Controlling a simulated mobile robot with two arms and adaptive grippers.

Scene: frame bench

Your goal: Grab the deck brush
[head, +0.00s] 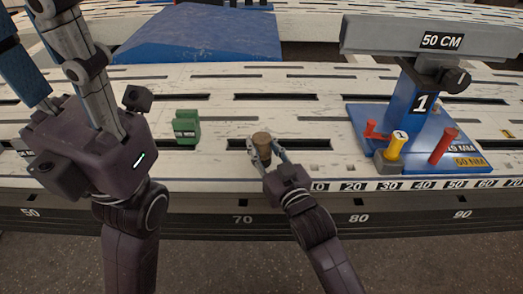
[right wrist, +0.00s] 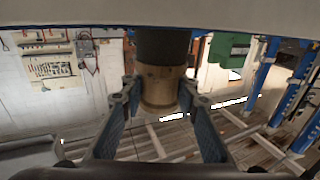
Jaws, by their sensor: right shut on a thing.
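The deck brush (head: 262,146) stands on the white bench near its front edge, seen as a small brown round piece. In the right wrist view the brush (right wrist: 160,85) has a dark upper part against the bench surface and a wood-coloured end. My right gripper (head: 266,153) has its fingers on both sides of it and is shut on it; the fingers also show in the right wrist view (right wrist: 158,92). My left gripper (head: 40,40) is raised at the left, close to the camera, empty, its fingers apart and their tips partly cut off by the frame.
A green block (head: 187,127) stands left of the brush. At the right is a blue stand (head: 424,110) with a grey beam marked 50 CM and red and yellow pegs. A blue wedge (head: 200,38) lies behind.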

